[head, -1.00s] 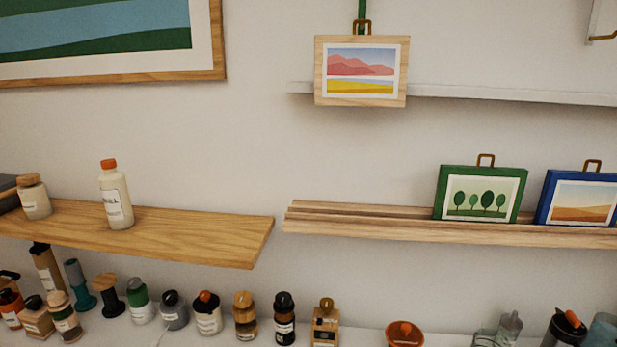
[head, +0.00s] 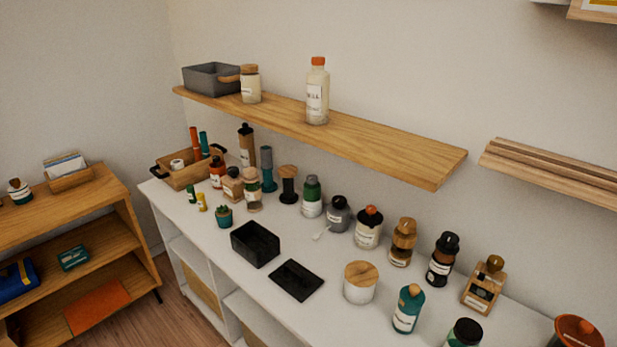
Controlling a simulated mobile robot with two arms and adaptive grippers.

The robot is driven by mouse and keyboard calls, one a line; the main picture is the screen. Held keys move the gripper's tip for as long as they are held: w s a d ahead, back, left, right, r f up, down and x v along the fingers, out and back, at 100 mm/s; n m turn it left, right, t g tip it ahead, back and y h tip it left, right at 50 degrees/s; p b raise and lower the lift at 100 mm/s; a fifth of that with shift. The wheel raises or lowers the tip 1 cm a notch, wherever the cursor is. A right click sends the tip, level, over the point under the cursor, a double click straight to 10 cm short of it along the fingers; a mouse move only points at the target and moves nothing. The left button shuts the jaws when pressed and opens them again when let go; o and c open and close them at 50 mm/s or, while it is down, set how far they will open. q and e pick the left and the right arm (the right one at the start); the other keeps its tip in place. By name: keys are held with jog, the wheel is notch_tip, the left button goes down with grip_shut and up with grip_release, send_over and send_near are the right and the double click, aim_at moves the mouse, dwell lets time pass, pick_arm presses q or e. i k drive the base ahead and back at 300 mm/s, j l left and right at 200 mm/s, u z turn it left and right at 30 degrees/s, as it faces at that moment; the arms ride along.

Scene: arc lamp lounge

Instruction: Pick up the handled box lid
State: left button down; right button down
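A flat black lid (head: 297,280) lies on the white cabinet top in the head view, low and near the middle. Any handle on it is too dark and small to make out. An open black box (head: 255,244) stands just behind and to the left of the lid, apart from it. Neither of my grippers shows in the view.
A wood-topped white jar (head: 360,282) stands right of the lid, with a teal bottle (head: 406,309) farther right. Several bottles line the wall behind. A wooden shelf (head: 390,153) overhangs the back.

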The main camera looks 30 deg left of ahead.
aim_at(298, 282)
jog(key=u, duration=1.35)
